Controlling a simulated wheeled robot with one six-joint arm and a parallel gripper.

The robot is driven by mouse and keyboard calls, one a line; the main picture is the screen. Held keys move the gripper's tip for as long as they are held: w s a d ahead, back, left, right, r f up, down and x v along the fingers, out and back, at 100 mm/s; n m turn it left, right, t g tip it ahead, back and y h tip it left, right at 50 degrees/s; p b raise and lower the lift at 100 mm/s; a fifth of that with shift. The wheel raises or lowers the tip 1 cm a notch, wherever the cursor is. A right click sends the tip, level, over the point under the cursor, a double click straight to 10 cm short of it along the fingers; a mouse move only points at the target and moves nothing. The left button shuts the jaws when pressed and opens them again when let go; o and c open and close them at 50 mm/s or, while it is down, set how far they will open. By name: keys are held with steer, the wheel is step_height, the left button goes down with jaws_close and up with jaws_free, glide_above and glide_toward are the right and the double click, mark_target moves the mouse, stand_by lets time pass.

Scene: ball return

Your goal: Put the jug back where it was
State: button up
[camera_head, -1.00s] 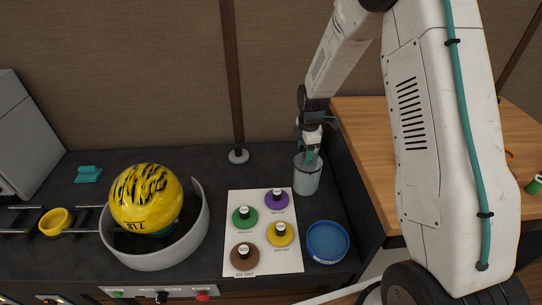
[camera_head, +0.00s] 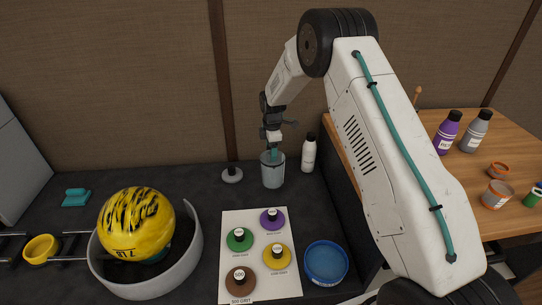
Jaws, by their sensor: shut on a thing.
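The jug (camera_head: 272,172) is a grey, see-through vessel at the back of the dark counter, behind the white card. It looks upright. My gripper (camera_head: 273,150) reaches down to it from above and is shut on its upper part. Whether the jug's base touches the counter I cannot tell. The fingertips are small and partly hidden at the jug's rim.
A white bottle (camera_head: 309,153) stands close right of the jug, and a grey round foot (camera_head: 232,175) is to its left. A white card (camera_head: 258,290) with coloured discs, a blue dish (camera_head: 326,262) and a yellow ball (camera_head: 136,224) in a grey ring (camera_head: 190,262) lie in front.

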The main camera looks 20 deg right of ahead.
steer(key=shift+w+a+f, duration=0.1)
steer(key=shift+w, duration=0.25)
steer(key=shift+s+f, duration=0.1)
steer(key=shift+f, duration=1.7)
steer(key=o, duration=1.4)
